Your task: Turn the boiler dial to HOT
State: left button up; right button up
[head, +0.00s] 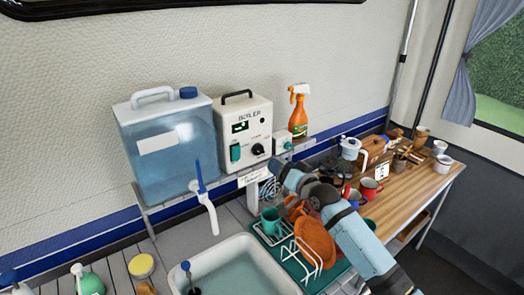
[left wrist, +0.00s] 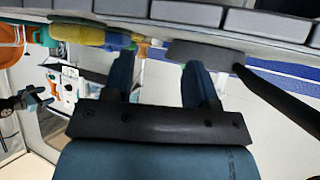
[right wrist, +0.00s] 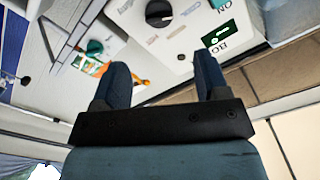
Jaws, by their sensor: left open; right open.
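The boiler (head: 244,118) is a white box with a black top handle, standing on the wall shelf. Its round black dial (head: 257,149) is low on the front, right of a green switch (head: 235,152). My right gripper (head: 277,174) is open and empty, below and to the right of the dial, apart from it. In the right wrist view, the dial (right wrist: 159,13) is at the top edge, beyond the open fingers (right wrist: 160,70). The HOT mark and the dial's exact setting are too small to read. My left gripper (left wrist: 158,70) is open and empty; it is outside the head view.
A blue water container (head: 168,150) stands left of the boiler. A small white box with a teal knob (head: 283,142) and an orange spray bottle (head: 298,108) stand to its right. Below are a sink (head: 235,268), a tap (head: 205,195) and a dish rack (head: 300,258).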

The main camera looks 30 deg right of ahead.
aim_at(261, 151)
pick_arm(q)
jog(key=shift+w+a+r+p, duration=0.15)
jog(key=shift+r+p, duration=0.2)
jog(key=shift+r, duration=0.15)
jog(key=shift+w+a+r+p, duration=0.15)
jog(key=shift+r+p, duration=0.2)
jog(key=shift+r, duration=0.1)
pick_arm(e)
jog(key=w, duration=0.3)
jog(key=w+a, duration=0.1)
jog(key=w, duration=0.5)
jog(key=shift+w+a, duration=0.2)
jog(key=shift+w+f, duration=0.1)
jog(key=shift+w, duration=0.3)
jog(key=shift+c, duration=0.2)
jog(key=c, duration=0.9)
